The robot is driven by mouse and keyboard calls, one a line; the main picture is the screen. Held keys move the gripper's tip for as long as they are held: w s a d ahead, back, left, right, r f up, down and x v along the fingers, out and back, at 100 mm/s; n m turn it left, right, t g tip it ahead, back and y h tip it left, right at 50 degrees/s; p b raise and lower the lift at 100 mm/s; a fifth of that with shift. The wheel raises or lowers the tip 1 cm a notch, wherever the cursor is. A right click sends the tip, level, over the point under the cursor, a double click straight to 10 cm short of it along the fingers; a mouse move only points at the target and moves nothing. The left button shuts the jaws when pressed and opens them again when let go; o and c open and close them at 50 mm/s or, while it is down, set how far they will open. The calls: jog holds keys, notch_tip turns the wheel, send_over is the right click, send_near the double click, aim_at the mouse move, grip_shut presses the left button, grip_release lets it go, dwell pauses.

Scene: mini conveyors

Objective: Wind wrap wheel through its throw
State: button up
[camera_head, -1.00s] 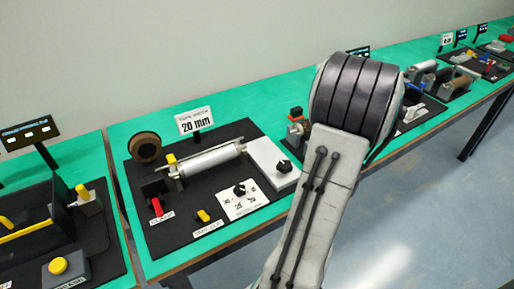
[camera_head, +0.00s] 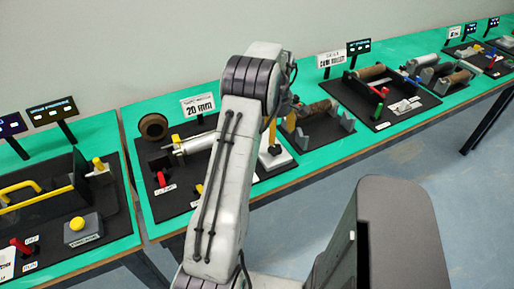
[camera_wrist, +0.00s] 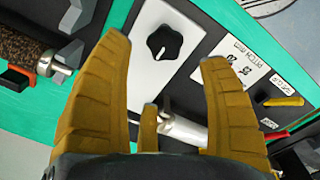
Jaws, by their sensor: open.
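A black lobed knob (camera_wrist: 163,42), the likeliest wrap wheel, sits on a white block (camera_wrist: 150,85) in the wrist view. I see no contact, and the height of the fingertips over the block is unclear. In the head view my arm hides much of this station, and a yellow finger shows by the white block (camera_head: 277,160). The station's sign (camera_head: 198,105) reads 20 mm.
A silver roller (camera_wrist: 185,128) and a pitch dial card (camera_wrist: 240,65) lie close by. A yellow lever (camera_wrist: 285,100) is to the right. A brown roller (camera_wrist: 25,40) of the neighbouring station is at left. Other stations line the green table (camera_head: 310,158).

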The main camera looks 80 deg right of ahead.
aim_at(274, 148)
jog(key=n, duration=0.3)
jog(key=shift+a, duration=0.2)
jog(key=n, duration=0.5)
jog(key=shift+a, duration=0.2)
jog(key=shift+n, duration=0.3)
jog(key=shift+f+p, duration=0.4)
jog(key=shift+f, duration=3.3)
jog(key=shift+c, duration=0.2)
jog(key=c, duration=1.1)
